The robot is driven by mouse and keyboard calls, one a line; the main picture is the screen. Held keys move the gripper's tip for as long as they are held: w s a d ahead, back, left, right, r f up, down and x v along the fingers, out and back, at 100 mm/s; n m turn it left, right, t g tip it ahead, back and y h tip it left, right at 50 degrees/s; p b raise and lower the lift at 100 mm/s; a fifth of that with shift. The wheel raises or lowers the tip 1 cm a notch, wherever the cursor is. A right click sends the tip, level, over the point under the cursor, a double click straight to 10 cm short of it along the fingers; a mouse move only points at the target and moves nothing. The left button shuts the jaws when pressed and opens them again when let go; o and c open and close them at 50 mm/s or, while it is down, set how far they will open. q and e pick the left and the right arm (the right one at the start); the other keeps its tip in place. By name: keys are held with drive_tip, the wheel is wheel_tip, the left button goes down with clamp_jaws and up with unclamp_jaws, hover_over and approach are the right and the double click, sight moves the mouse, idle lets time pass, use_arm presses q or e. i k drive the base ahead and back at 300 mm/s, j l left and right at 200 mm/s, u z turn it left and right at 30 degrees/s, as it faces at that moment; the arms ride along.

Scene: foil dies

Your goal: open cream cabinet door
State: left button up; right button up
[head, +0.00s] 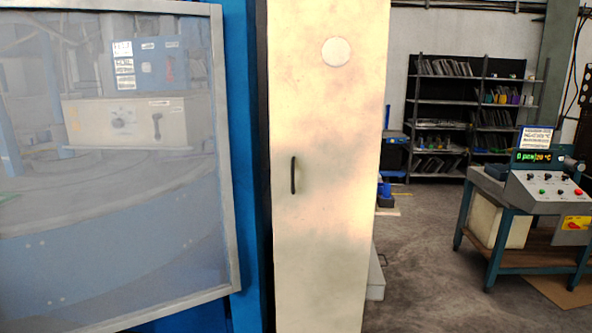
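The cream cabinet door (335,120) stands tall and narrow in the middle of the head view. It looks shut. A dark vertical bar handle (293,175) is near its left edge, about halfway down the picture. A pale round disc (336,51) is near the top of the door. The door's bottom runs out of the picture. Neither of my grippers shows in the head view.
A blue machine frame (245,150) with a large clear guard panel (100,220) stands close on the left. On the right, concrete floor (430,240) is open before dark shelves (470,110) and a workbench (530,240) with a control box (545,190).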

sight(327, 65)
drive_tip(key=i+j+z, duration=0.4)
drive_tip(key=i, duration=0.15)
drive_tip(key=i+j+z, duration=0.4)
drive_tip(key=i, duration=0.2)
